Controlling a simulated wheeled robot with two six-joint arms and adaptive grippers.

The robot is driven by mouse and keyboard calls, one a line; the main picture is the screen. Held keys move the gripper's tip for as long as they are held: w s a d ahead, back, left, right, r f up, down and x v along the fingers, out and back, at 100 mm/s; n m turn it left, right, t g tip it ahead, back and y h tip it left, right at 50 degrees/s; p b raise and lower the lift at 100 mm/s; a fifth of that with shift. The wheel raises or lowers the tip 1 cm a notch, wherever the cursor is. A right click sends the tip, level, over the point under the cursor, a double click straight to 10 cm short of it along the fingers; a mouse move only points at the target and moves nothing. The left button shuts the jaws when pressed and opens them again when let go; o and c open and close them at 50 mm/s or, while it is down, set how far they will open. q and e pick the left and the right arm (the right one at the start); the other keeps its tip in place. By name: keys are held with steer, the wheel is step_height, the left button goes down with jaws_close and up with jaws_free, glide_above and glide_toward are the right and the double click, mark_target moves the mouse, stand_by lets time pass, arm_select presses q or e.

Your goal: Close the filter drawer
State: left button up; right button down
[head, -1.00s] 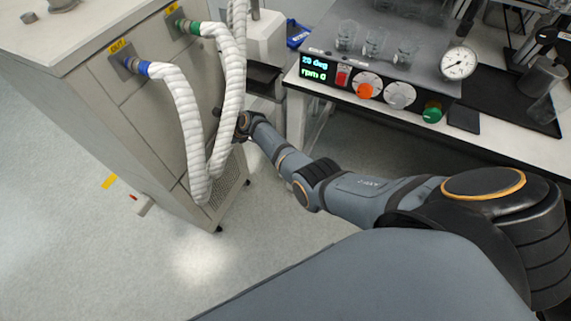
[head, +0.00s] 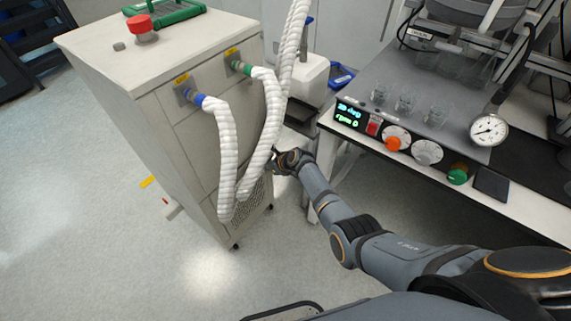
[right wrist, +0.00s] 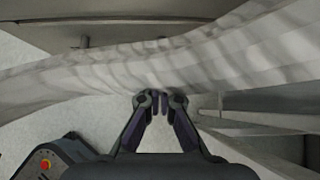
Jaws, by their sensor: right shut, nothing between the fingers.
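The cabinet (head: 130,100) with the two white hoses stands at left. A small white piece with a red mark (head: 171,208) sticks out low at its left side, beside a yellow strip (head: 148,182). I cannot tell whether this is the filter drawer. My right gripper (head: 276,162) is at the cabinet's front, just right of the hoses, its tips partly hidden. In the right wrist view its fingers (right wrist: 160,101) are shut and empty, close to a white hose (right wrist: 200,65) that crosses the view. I cannot tell whether they touch it. My left gripper is not in view.
The white corrugated hoses (head: 226,150) hang down the cabinet front, near a low grille (head: 256,200). A workbench (head: 480,200) with a heater-stirrer panel (head: 400,145) stands at right, above my right arm. The floor (head: 80,240) left of the cabinet is clear.

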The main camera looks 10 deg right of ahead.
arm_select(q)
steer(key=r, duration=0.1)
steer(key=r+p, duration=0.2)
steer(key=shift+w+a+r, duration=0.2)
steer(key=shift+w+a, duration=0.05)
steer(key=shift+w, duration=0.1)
arm_select(e)
steer(key=v, duration=0.6)
steer(key=shift+s+r, duration=0.15)
steer(key=shift+s, duration=0.05)
steer(key=shift+d, duration=0.1)
